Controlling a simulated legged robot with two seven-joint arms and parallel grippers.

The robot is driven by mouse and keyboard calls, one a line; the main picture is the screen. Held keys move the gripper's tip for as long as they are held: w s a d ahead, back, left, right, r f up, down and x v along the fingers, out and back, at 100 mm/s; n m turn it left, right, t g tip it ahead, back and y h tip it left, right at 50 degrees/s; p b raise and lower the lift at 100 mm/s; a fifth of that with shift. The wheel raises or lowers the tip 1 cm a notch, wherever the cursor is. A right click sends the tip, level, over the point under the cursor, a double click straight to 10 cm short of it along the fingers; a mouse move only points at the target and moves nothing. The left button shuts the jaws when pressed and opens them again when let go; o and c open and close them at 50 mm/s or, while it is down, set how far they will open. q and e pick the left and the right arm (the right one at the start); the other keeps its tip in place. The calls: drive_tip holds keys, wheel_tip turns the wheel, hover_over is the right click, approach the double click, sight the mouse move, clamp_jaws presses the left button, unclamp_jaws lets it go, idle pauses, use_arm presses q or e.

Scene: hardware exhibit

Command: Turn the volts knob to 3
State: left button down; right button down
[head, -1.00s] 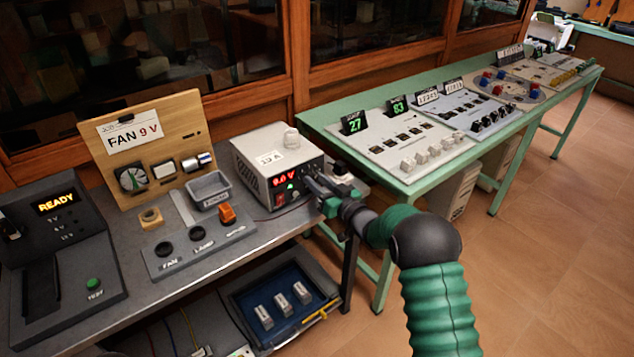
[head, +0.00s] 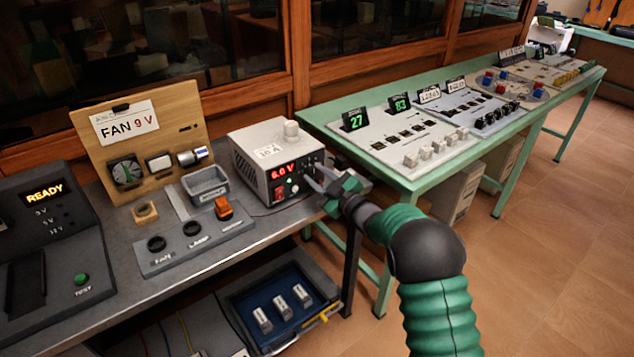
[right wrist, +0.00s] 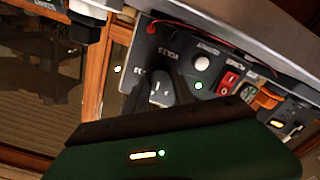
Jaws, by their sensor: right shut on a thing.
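The grey power supply (head: 262,143) stands on the dark bench, its red display (head: 283,171) reading about 6.0 V. My right gripper (head: 316,182) is at the right part of its front panel. In the right wrist view, the dark fingers of my right gripper (right wrist: 158,93) are shut around the grey volts knob (right wrist: 160,90), which carries a light mark. A label that seems to read VOLTS sits beside the knob. In the head view the fingers mostly hide the knob. My left gripper is not in view.
A red rocker switch (head: 279,193) and green light sit left on the panel. A wooden FAN 9 V board (head: 140,140), a grey bin (head: 205,185) and a READY console (head: 45,250) stand further left. A green table (head: 400,180) with panels is close on the right.

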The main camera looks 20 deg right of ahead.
drive_tip(key=n+b, duration=0.2)
drive_tip(key=n, duration=0.1)
drive_tip(key=f+n+b, duration=0.1)
drive_tip(key=n+b, duration=0.2)
drive_tip(key=shift+a, duration=0.1)
drive_tip(key=n+b, duration=0.4)
drive_tip(key=n, duration=0.1)
drive_tip(key=shift+f, duration=0.2)
drive_tip(key=n+b, duration=0.2)
drive_tip(key=shift+b, duration=0.3)
drive_tip(key=shift+n+b, duration=0.8)
drive_tip(key=shift+n, duration=0.2)
drive_tip(key=shift+s+r, duration=0.1)
drive_tip(key=c, duration=1.1)
unclamp_jaws()
drive_tip(key=shift+r, duration=0.1)
drive_tip(key=shift+o, duration=0.2)
drive_tip(key=shift+r, duration=0.1)
